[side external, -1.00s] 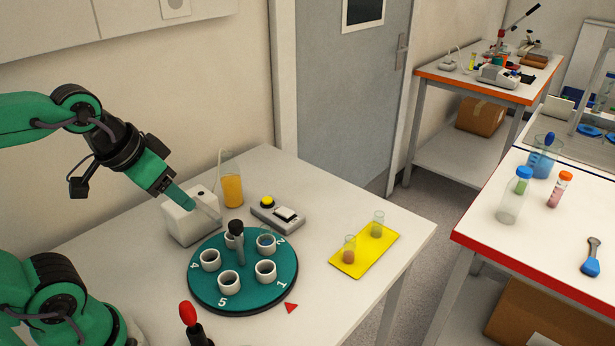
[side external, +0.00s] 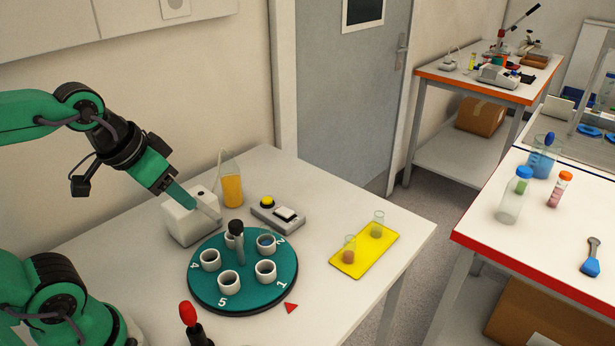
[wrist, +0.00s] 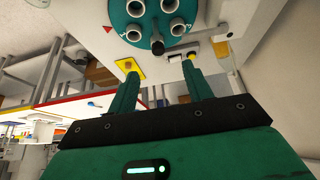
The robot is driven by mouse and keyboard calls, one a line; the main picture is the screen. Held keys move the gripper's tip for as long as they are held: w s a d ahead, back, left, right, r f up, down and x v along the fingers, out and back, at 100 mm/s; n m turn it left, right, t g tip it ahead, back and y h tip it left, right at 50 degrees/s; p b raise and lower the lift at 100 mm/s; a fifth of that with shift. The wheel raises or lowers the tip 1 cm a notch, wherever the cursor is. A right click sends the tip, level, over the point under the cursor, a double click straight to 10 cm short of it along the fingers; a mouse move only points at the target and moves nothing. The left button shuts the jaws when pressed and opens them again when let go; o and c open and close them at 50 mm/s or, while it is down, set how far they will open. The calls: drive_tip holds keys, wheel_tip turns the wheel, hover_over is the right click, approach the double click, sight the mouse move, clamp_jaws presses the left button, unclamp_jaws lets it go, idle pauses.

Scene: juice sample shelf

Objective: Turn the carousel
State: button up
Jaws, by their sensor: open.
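The carousel (side external: 252,296) is a round teal disc on the near table. It carries several white cups with numbers by the rim, of which 1, 2, 4 and 5 can be read. A dark upright handle (side external: 237,245) stands on it. A red triangle (side external: 291,308) lies on the table beside the rim, near number 1. The cup by number 2 holds something bluish. My gripper (side external: 207,214) is open above the table, behind and left of the handle and apart from it. In the wrist view the open fingers (wrist: 160,78) are empty, with the carousel (wrist: 155,20) at the top.
A white box (side external: 187,222) stands close behind the gripper. Behind the carousel are a flask of orange liquid (side external: 232,190) and a grey device with a yellow button (side external: 278,213). A yellow mat (side external: 350,267) with two vials lies to the right. A red-topped lever (side external: 188,313) stands in front.

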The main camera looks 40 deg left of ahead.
drive_tip(key=w+g, duration=0.1)
drive_tip(key=w, duration=0.1)
drive_tip(key=n+g, duration=0.2)
drive_tip(key=g, duration=0.3)
hover_over(235, 223)
wheel_tip(235, 223, down, 5)
drive_tip(key=shift+r, duration=0.1)
drive_tip(key=shift+f, duration=3.95)
clamp_jaws()
